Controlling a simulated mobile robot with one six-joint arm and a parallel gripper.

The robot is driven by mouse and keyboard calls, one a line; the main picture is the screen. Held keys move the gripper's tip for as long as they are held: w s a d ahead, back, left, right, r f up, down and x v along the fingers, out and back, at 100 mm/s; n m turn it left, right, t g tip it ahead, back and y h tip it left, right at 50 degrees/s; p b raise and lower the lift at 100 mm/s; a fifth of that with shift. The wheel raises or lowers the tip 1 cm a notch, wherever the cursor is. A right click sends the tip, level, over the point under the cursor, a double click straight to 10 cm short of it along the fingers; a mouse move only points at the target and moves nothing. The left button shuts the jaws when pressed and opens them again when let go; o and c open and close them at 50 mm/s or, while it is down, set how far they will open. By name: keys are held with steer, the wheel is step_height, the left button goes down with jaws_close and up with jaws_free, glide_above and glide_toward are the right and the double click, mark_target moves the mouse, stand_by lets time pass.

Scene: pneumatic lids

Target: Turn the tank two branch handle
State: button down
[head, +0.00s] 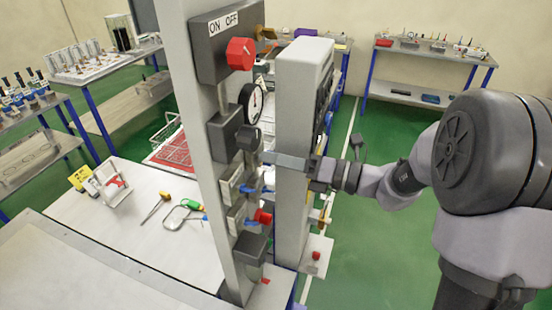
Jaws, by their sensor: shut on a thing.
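My gripper (312,170) reaches in from the right, at the right-hand grey panel (291,120). It is small in the picture, and its fingertips are hard to make out. A flat grey bar (284,160) runs from my gripper leftward to near a dark valve block (247,139) on the left-hand panel. My gripper is shut on what looks like a handle there. I cannot read a label for tank two. Small blue handles (247,188) and a red knob (262,216) sit lower on the left panel.
A red ON/OFF knob (240,54) and a round gauge (251,103) are on the left panel (179,60). The white bench (130,230) holds loose tools. A shelf table (430,52) stands behind. Green floor (375,240) is clear below my arm.

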steer(key=shift+n+b, duration=0.3)
steer(key=n+b, duration=1.7)
steer(key=shift+b, duration=0.4)
steer(key=shift+n, duration=0.3)
steer(key=c, duration=1.6)
jaws_free()
